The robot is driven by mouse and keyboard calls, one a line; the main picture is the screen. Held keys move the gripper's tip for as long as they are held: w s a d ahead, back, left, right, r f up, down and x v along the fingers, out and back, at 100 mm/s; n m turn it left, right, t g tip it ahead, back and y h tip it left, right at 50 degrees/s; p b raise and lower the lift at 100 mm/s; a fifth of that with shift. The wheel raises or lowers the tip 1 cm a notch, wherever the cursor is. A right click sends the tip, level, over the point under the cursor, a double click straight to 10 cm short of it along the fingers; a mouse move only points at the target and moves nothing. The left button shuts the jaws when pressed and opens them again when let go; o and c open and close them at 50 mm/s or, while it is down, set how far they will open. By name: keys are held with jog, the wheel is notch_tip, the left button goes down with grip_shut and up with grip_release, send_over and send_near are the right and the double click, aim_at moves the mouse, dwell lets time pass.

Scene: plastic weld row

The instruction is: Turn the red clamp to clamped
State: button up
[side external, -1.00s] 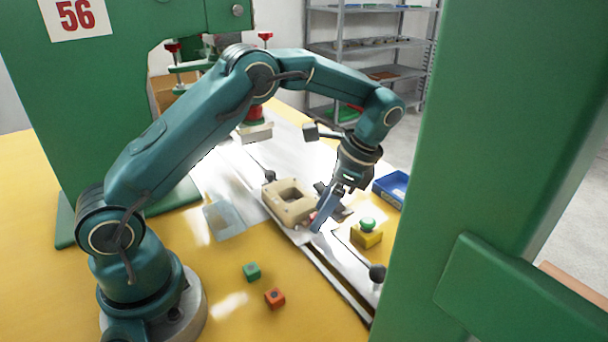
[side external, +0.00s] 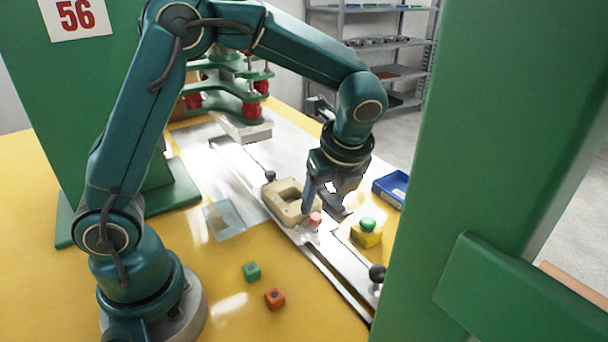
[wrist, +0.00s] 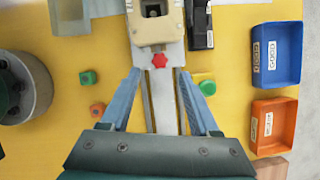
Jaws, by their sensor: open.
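The red clamp (wrist: 159,60) shows in the wrist view as a star-shaped knob at the near end of a beige fixture block (wrist: 152,35). In the side view the red clamp (side external: 315,219) is a small knob at the right end of the block (side external: 280,209). My gripper (wrist: 158,72) is open and empty, with one finger on each side of the knob's line in the wrist view. In the side view my gripper (side external: 322,208) is just above the knob; contact cannot be told. The clamp's turned position is not readable.
A yellow box with a green button (side external: 367,232) stands right of the rail. A black ball-ended lever (side external: 377,272) is nearer. A blue bin (wrist: 277,55) and an orange bin (wrist: 273,125) lie right. A green cube (side external: 251,271) and an orange cube (side external: 274,298) lie left.

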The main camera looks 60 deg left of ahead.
jog(key=s+d+r+n+t+h, duration=0.1)
jog(key=s+r+n+t+h, duration=0.1)
jog(key=s+r+n, duration=0.3)
jog(key=s+d+r+n+t+h, duration=0.1)
jog(key=s+n, duration=0.5)
jog(key=n, duration=0.8)
jog(key=shift+s+r+t+h, duration=0.35)
jog(key=shift+r+t+h, duration=0.5)
jog(key=shift+r, duration=1.05)
jog(key=shift+d, duration=0.1)
jog(key=shift+f, duration=0.1)
